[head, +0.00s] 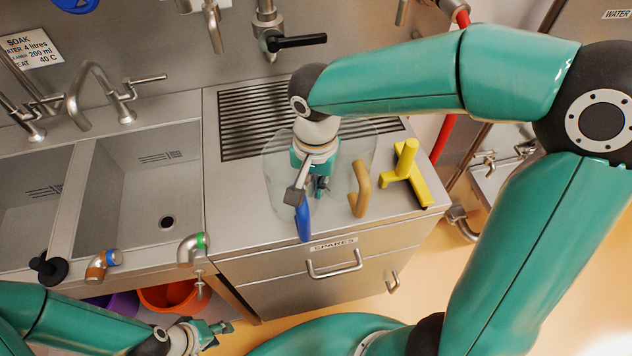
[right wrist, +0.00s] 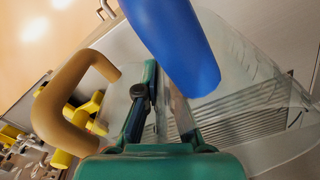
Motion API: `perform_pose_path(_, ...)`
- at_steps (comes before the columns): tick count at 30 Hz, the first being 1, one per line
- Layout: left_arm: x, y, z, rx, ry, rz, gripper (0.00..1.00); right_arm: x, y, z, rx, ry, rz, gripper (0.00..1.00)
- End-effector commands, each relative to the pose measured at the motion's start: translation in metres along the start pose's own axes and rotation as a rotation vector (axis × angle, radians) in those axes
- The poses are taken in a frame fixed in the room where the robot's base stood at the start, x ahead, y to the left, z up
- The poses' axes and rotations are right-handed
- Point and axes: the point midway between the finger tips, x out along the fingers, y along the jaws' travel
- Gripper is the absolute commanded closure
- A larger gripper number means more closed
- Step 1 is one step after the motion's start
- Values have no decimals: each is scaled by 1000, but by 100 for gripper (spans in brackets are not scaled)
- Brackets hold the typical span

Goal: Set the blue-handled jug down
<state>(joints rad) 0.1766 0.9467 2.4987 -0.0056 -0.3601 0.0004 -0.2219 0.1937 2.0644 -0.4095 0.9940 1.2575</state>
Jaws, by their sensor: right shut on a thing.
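The blue-handled jug (head: 278,162) is clear, with its blue handle (head: 303,222) toward the front of the steel worktop. The handle also shows large in the right wrist view (right wrist: 175,45). My right gripper (head: 319,182) is shut on this jug, beside its handle. The exact grip spot is partly hidden, and I cannot tell whether the base touches the worktop. My left gripper (head: 216,331) is low at the front, away from the jug; its finger opening is unclear.
A tan-handled clear jug (head: 359,188) stands close on the right, its outline overlapping. A drain grille (head: 240,125) is behind, and a sink (head: 130,205) is left. The worktop's front left is clear.

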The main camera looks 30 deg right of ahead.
Motion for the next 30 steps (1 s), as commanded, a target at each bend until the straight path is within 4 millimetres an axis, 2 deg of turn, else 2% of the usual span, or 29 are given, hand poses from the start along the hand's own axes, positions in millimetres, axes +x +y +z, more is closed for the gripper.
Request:
perform_pose_path(6, 4, -1, 0, 0, 0, 0, 60, 3, 0, 0, 0, 0, -1, 100)
perform_pose_path(7, 2, -1, 0, 0, 0, 0, 60, 1, 0, 0, 0, 0, -1, 90)
perform_pose_path(11, 2, -1, 0, 0, 0, 0, 60, 1, 0, 0, -1, 0, 0, 69)
perform_pose_path(23, 0, 0, 0, 0, 0, 0, 60, -4, -1, 0, 0, 1, -2, 69)
perform_pose_path(26, 0, 0, 0, 0, 0, 0, 60, -14, -1, -1, 0, 3, -4, 69)
perform_pose_path(30, 0, 0, 0, 0, 0, 0, 60, -39, -1, 0, 0, 3, -5, 69)
